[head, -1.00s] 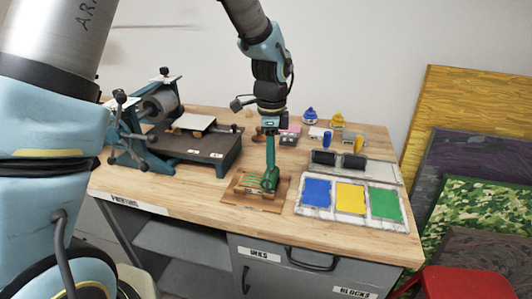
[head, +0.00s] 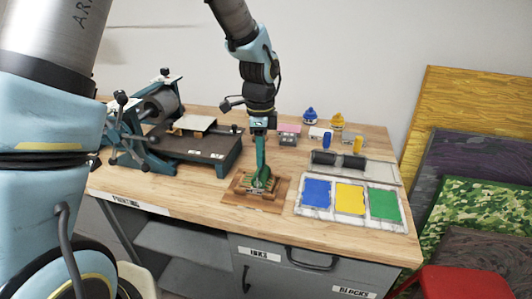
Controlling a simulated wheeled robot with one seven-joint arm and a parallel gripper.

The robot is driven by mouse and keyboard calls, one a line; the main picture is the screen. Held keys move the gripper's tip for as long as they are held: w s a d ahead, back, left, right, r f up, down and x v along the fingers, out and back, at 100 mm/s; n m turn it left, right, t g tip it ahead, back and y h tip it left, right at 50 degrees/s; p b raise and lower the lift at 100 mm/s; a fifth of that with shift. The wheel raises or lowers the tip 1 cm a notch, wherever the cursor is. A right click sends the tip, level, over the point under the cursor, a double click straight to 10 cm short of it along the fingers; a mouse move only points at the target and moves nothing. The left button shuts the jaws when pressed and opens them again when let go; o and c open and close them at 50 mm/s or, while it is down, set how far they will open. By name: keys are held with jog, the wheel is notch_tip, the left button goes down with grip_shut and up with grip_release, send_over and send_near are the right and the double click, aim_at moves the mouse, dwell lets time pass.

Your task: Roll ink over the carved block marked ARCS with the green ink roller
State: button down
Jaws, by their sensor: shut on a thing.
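My gripper (head: 260,126) is shut on the upright handle of the green ink roller (head: 261,165), in the middle of the table. The roller's lower end is at a carved block that lies in a brown wooden frame (head: 257,208). Green shows on the block around the roller's head. The roller hides much of the block, and I cannot read a mark on it. The ink slab (head: 349,215) to the right has a blue, a yellow and a green ink patch (head: 385,203).
A printing press (head: 195,145) stands on the left of the table. Blue and yellow-topped items (head: 309,117) stand at the back. A red stool (head: 460,282) is at the front right.

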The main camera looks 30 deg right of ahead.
jog(key=shift+w+a+r+p, duration=0.1)
jog(key=shift+w+a+p, duration=0.2)
jog(key=shift+w+a, duration=0.25)
jog(key=w+a+p, duration=0.1)
jog(key=w+a, duration=0.1)
jog(key=a, duration=0.1)
jog(key=shift+w, duration=0.3)
dwell(0.4)
notch_tip(320, 180, up, 7)
jog(key=p, duration=0.3)
jog(key=shift+p, duration=0.4)
